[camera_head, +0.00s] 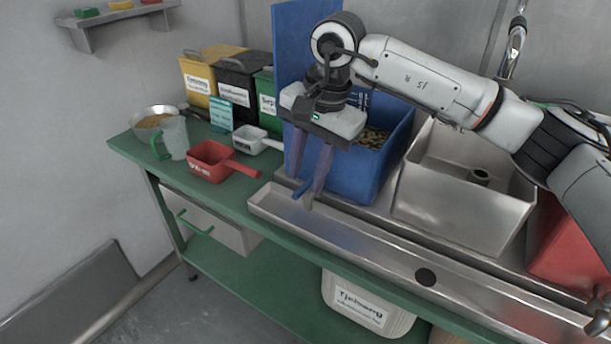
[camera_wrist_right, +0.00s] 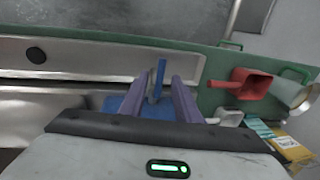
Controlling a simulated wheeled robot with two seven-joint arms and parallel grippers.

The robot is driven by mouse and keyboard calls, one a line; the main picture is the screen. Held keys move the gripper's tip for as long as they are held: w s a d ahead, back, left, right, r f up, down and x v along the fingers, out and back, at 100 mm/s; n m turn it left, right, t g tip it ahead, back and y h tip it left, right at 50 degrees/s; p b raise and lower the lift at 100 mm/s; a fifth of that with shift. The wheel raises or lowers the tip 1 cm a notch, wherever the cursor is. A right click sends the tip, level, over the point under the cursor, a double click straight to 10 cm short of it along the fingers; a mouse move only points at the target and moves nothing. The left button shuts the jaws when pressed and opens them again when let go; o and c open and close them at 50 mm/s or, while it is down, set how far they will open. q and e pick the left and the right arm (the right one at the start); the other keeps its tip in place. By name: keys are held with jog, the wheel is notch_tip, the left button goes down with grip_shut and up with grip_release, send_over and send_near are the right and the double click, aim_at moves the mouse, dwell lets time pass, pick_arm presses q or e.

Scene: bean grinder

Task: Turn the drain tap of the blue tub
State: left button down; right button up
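The blue tub (camera_head: 345,172) stands at the back of the green bench, with brown beans inside. Its drain tap is low on the front, with a blue lever (camera_head: 300,191) and a grey spout (camera_head: 308,203). My right gripper (camera_head: 305,185) reaches down in front of the tub with its two purple fingers apart. In the right wrist view, the blue lever (camera_wrist_right: 160,78) lies between the fingers of the right gripper (camera_wrist_right: 162,85), with gaps on both sides. The blue tub (camera_wrist_right: 128,103) is partly hidden behind the fingers there. My left gripper is not in view.
A steel trough (camera_head: 355,240) runs along the front below the tubs. A steel tub (camera_head: 465,190) and a red tub (camera_head: 570,245) stand right. A red scoop (camera_head: 212,160), a white scoop (camera_head: 250,138) and a clear jug (camera_head: 174,138) stand left.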

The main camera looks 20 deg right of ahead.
jog(key=shift+w+a+f, duration=0.15)
jog(key=shift+w+f, duration=0.05)
jog(key=shift+f, duration=0.7)
grip_shut()
